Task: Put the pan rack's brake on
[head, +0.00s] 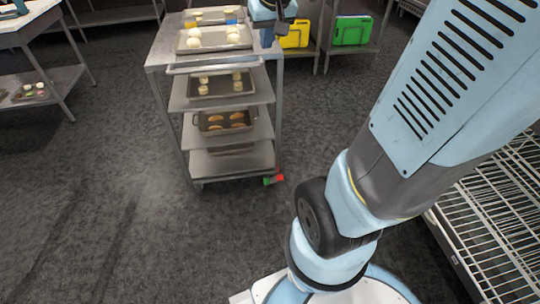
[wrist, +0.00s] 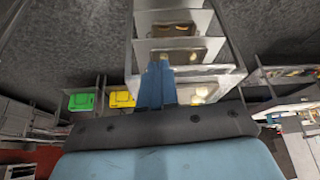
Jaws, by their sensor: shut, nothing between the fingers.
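The pan rack (head: 176,103) is a metal trolley with several shelves of trays, standing upright on the floor left of centre in the head view. My gripper (head: 281,24) is at the top of the head view, by the rack's upper right side, high above the brake. In the wrist view the rack (wrist: 138,28) appears upside down behind my gripper (wrist: 157,72), whose blue fingers are shut and empty. The brake does not show in the wrist view.
A wire shelf (head: 500,205) stands at the right. A table with a lower shelf (head: 55,78) stands at the left. Yellow (head: 294,34) and green (head: 351,30) items stand on shelving behind. Grey carpet (head: 110,180) around the rack's front is clear.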

